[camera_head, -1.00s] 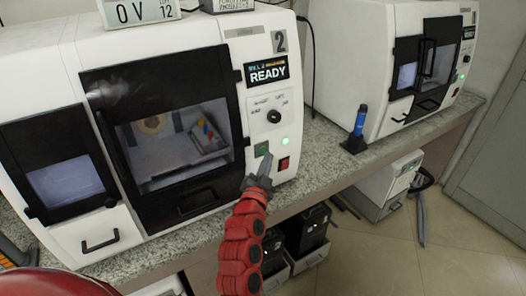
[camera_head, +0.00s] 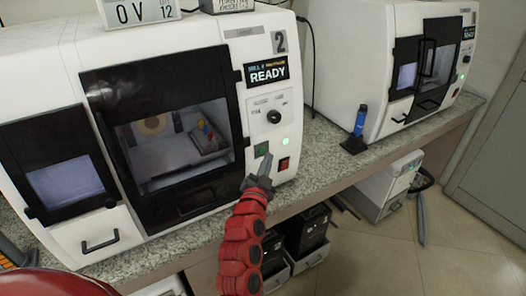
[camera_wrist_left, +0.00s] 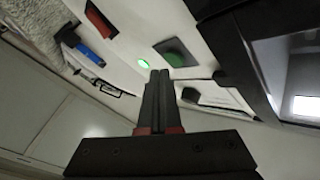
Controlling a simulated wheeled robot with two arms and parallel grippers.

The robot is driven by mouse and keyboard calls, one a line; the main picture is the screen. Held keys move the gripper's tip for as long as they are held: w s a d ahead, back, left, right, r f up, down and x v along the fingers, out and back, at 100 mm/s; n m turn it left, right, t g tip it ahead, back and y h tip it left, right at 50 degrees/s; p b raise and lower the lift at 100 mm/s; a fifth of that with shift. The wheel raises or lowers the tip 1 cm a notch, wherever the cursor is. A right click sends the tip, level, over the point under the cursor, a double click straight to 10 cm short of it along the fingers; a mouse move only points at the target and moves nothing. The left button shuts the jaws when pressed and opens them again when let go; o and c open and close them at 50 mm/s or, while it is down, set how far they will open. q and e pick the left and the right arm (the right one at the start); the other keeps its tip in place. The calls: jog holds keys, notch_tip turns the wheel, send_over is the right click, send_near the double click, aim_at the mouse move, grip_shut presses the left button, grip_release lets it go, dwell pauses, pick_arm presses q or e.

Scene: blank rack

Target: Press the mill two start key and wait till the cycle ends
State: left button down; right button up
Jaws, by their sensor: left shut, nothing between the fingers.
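Mill two (camera_head: 160,50) is the white machine marked 2, with its dark front window closed. Its display (camera_head: 267,73) reads READY. The green start key (camera_head: 262,150) is on the panel right of the window, with a red key (camera_head: 284,164) to its lower right and a lit green lamp (camera_head: 285,141) above. My left gripper (camera_head: 265,158) is shut and empty, its tips close by the green key. In the left wrist view the green key (camera_wrist_left: 175,52) lies just beyond the fingertips; touch cannot be told. My right gripper is not in view.
A second white mill (camera_head: 365,50), also reading READY, stands to the right. A blue tool in a black stand (camera_head: 357,132) is on the speckled counter (camera_head: 330,165) between the mills. A black dial (camera_head: 273,117) sits above the keys.

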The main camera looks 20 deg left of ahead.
pick_arm(q)
jog(key=shift+a, duration=0.1)
dwell(0.5)
jog(key=shift+w+a+b, duration=0.25)
jog(key=shift+w+b, duration=0.05)
jog(key=shift+b, duration=0.05)
jog(key=shift+w+a+b, duration=0.2)
jog(key=shift+a+b, duration=0.1)
jog(key=shift+b, duration=0.05)
dwell(0.4)
jog(key=shift+s+d, duration=0.1)
jog(key=shift+d, duration=0.05)
dwell(0.3)
jog(key=shift+s+d+p, duration=0.4)
jog(key=shift+d+p, duration=0.05)
jog(key=shift+p, duration=0.05)
